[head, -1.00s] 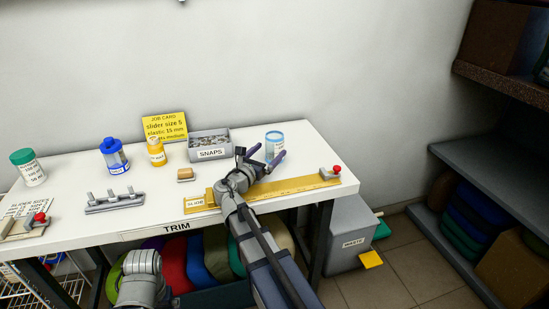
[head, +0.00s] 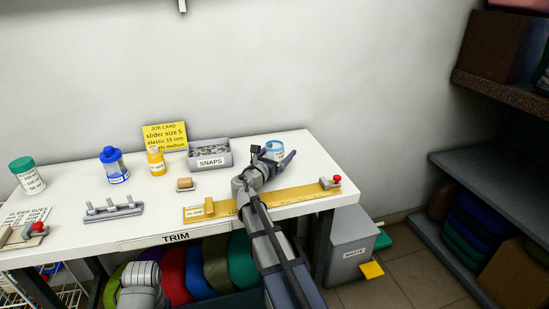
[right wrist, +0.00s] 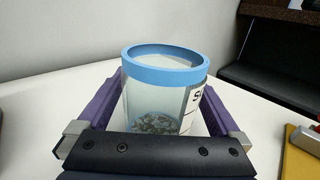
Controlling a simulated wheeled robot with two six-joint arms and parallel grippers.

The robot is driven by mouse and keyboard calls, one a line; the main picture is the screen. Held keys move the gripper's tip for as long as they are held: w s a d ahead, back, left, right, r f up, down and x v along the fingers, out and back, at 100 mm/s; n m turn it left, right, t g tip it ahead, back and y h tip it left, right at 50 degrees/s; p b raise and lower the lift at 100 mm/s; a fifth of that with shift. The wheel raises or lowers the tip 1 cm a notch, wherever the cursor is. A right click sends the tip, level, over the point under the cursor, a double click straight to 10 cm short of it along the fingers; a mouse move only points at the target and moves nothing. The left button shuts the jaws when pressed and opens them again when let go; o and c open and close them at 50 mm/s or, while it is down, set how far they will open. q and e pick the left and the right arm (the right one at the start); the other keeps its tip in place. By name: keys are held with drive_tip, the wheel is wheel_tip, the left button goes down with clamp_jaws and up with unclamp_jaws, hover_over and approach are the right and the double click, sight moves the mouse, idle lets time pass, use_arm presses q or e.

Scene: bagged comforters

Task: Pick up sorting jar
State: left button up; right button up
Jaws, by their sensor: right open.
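The sorting jar is a clear jar with a light blue rim, standing upright near the right end of the white table; it shows in the head view (head: 274,147) and right wrist view (right wrist: 165,80). Small metallic pieces lie in its bottom, and a label starting with S is on its side. My right gripper (head: 275,158) is open, with its purple fingers on either side of the jar. The jar's base is partly hidden behind the gripper body, and I cannot tell whether the fingers touch it.
A SNAPS bin (head: 211,160) stands left of the jar. A yellow ruler (head: 290,194) with a red-knobbed clamp lies along the front edge.

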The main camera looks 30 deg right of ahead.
drive_tip(key=c, duration=1.2)
drive_tip(key=shift+c, duration=0.2)
wheel_tip(320, 180, up, 10)
drive_tip(key=p, duration=1)
